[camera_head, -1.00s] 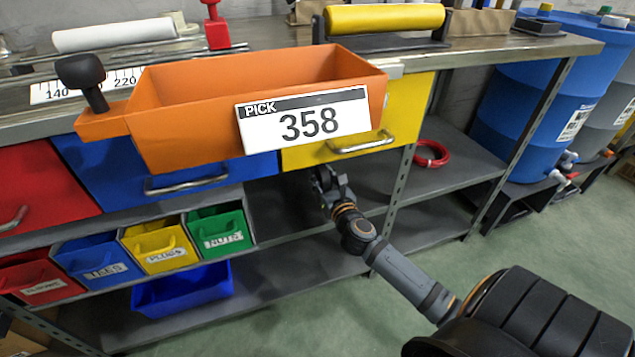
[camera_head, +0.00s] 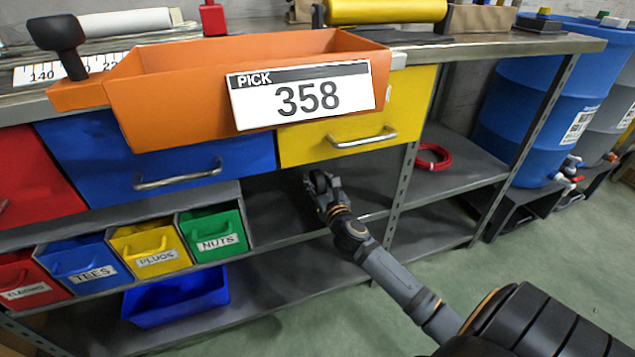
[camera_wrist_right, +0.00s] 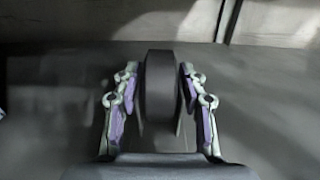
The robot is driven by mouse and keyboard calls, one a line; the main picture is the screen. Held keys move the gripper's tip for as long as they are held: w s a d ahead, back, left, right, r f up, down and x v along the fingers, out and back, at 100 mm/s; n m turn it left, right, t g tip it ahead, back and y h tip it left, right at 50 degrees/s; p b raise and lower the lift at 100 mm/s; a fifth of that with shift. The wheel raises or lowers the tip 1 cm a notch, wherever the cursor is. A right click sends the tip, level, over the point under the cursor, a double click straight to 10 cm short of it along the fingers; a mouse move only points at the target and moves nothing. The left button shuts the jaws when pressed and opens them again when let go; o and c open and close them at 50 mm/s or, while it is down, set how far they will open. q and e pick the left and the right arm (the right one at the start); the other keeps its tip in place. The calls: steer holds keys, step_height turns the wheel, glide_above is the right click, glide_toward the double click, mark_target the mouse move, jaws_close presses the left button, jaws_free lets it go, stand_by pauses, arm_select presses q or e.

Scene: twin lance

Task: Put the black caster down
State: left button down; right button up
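The black caster (camera_head: 319,181) is a dark wheel at the tip of my right arm, in front of the gap below the yellow drawer. My right gripper (camera_head: 324,187) is around it. In the right wrist view the caster (camera_wrist_right: 161,92) stands on edge between the two fingers of the gripper (camera_wrist_right: 160,80), with the fingertips close against its sides. Whether its underside touches the grey shelf (camera_head: 275,207) is hard to tell. My left gripper is not in view.
An orange bin (camera_head: 170,105) marked PICK 358 sits above the blue drawer (camera_head: 100,150) and yellow drawer (camera_head: 410,105). Small labelled bins, such as the green one (camera_head: 213,228), stand left of my gripper. A red coil (camera_head: 433,156) lies on the shelf to the right.

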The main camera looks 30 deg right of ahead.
steer(key=o, duration=0.3)
steer(key=shift+r, duration=0.15)
steer(key=p+v, duration=0.2)
steer(key=v, duration=1)
